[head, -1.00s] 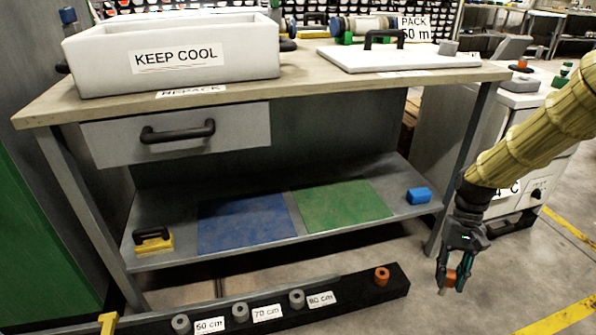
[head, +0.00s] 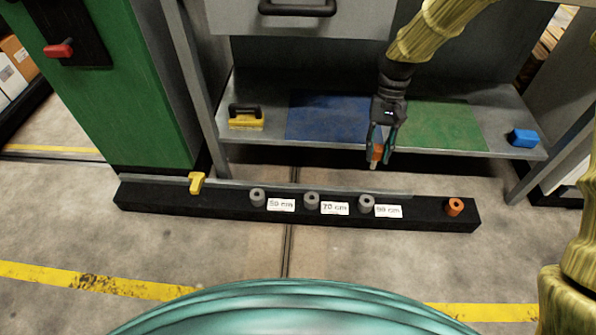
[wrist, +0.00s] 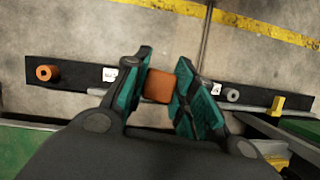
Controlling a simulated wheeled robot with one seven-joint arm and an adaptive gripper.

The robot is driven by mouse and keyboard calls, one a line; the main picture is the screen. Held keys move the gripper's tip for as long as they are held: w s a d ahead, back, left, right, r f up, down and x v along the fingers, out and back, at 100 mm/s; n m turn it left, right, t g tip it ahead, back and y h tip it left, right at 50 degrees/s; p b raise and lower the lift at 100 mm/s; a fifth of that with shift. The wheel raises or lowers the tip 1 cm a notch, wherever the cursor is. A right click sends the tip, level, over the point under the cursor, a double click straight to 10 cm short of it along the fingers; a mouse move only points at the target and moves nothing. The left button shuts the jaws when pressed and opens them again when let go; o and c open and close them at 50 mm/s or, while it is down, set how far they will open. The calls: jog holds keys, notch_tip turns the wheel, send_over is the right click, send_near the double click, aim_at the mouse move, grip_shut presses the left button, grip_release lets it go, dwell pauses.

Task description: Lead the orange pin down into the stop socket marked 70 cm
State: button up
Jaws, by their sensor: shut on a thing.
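My gripper (head: 379,150) is shut on the orange pin (head: 376,153), whose grey lower end points down. In the head view the pin hangs above and behind the black bar, near the third grey socket. The stop socket marked 70 cm (head: 311,200) is the middle grey ring on the bar, left of its label (head: 334,208); the pin is to its right in the picture. In the wrist view the pin (wrist: 158,87) shows between the two fingers; the 70 cm socket is not visible there, apparently hidden by the pin or fingers.
The black bar (head: 150,195) carries a left grey socket (head: 258,197), a right one (head: 366,203), an orange ring (head: 454,207) and a yellow stop (head: 197,182). Behind it is a bench shelf (head: 270,146) with a yellow-black block (head: 246,117) and blue block (head: 522,138).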

jog(key=w+a+f+m+t+y+b, duration=0.1)
jog(key=w+a+f+m+t+y, duration=0.1)
jog(key=a+f+m, duration=0.6)
jog(key=w+a+f+m+t+y+b, duration=0.1)
jog(key=w+a+f+m, duration=0.3)
jog(key=a+f+m, duration=0.4)
notch_tip(320, 180, down, 3)
jog(key=shift+a+r+m+t+y, duration=0.15)
jog(key=shift+m+t+y, duration=0.15)
jog(key=shift+t+y, duration=0.3)
jog(key=shift+a+r+p, duration=0.1)
jog(key=shift+p, duration=0.5)
notch_tip(320, 180, down, 9)
jog(key=shift+b, duration=0.4)
dwell(1.1)
jog(key=shift+f, duration=0.2)
dwell(0.4)
jog(key=o, duration=1.1)
